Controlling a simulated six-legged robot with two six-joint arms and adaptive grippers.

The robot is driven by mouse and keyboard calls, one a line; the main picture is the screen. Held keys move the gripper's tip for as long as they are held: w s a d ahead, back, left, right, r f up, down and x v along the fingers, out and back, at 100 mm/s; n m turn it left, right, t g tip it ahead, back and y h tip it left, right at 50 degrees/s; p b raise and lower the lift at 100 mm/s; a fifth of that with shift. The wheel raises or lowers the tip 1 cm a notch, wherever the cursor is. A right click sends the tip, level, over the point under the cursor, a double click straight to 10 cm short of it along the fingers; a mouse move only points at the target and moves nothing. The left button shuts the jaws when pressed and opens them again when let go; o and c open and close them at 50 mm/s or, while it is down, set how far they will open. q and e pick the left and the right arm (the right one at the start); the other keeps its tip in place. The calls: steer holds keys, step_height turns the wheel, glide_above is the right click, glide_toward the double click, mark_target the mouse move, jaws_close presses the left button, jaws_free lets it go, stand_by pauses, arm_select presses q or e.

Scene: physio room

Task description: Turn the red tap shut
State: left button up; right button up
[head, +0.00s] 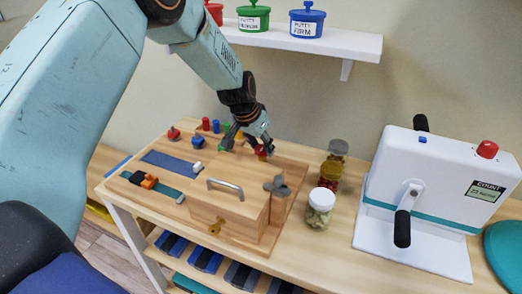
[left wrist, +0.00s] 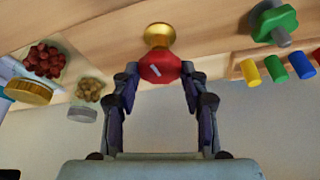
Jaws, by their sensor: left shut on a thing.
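The red tap (left wrist: 160,68) has a red knob with a short pale slanted mark on its face and a brass base (left wrist: 158,35) behind it. In the left wrist view it sits between the two fingers of my left gripper (left wrist: 159,72), which is shut on it. In the head view my left gripper (head: 258,143) reaches down to the red tap (head: 265,151) at the back of the wooden activity board (head: 165,205). The fingers partly cover the tap there. My right gripper is not in view.
Coloured pegs (head: 211,125) and a green knob (left wrist: 275,22) are near the tap. Jars (head: 320,207) stand right of the board, before a white crank machine (head: 425,170). The board carries a metal handle (head: 225,186) and a grey knob (head: 277,187). A shelf (head: 345,42) with putty pots hangs above.

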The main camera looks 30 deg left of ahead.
arm_select(q)
steer(key=shift+w+m+b, duration=0.1)
steer(key=shift+m+b, duration=0.7)
steer(key=shift+b, duration=0.25)
steer(key=shift+h, duration=0.3)
steer(key=o, duration=1.1)
steer(key=shift+o, duration=0.2)
steer(key=v, duration=1.2)
